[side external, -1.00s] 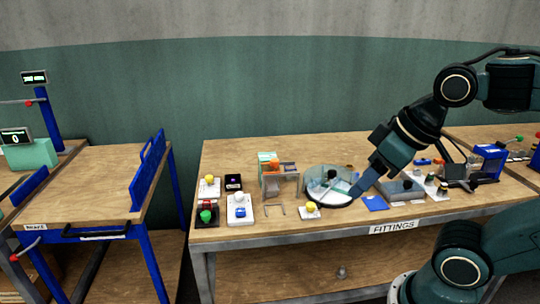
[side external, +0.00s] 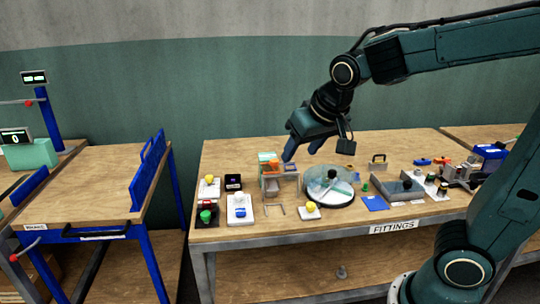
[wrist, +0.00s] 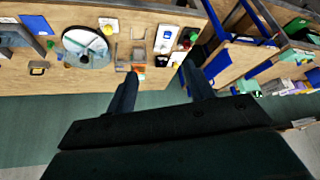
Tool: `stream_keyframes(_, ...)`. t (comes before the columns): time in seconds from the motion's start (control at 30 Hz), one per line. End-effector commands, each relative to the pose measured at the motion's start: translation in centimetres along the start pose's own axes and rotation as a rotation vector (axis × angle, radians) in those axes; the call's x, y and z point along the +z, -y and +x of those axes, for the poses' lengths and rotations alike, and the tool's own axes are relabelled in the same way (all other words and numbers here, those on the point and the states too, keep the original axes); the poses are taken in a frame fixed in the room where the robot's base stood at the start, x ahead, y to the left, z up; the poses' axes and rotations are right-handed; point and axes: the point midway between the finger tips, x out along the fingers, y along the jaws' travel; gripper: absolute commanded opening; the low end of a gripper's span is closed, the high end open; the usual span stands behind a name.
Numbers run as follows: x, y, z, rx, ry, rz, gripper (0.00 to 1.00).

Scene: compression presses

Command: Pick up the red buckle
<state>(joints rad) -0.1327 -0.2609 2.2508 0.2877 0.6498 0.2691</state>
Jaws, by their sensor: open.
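A small orange-red piece (side external: 444,160) lies at the back right of the fittings bench, next to a similar blue piece (side external: 422,162). It may be the red buckle, but it is too small to be sure. Another orange-red item (side external: 271,166) sits at the clear-walled box and shows as orange in the wrist view (wrist: 138,68).
The bench (side external: 240,155) holds red and green buttons (side external: 207,214), a white switch block (side external: 240,208), a yellow-knobbed block (side external: 310,211), a blue pad (side external: 375,203) and a dark handle (side external: 378,161). A blue-framed table (side external: 105,170) stands left across a gap.

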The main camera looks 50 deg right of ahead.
Motion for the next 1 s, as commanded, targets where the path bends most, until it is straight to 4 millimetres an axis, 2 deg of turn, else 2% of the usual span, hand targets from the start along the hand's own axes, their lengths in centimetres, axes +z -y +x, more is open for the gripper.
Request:
stream_keyframes(0.2,-3.3,1.8,3.7,0.066,-0.031,0.081,0.53)
stream_keyframes(0.5,-6.8,4.4,9.2,0.155,-0.103,0.176,0.53)
stream_keyframes(0.7,-8.4,6.3,13.1,0.209,-0.165,0.224,0.53)
stream_keyframes(1.0,-9.5,9.3,19.2,0.279,-0.275,0.272,0.53)
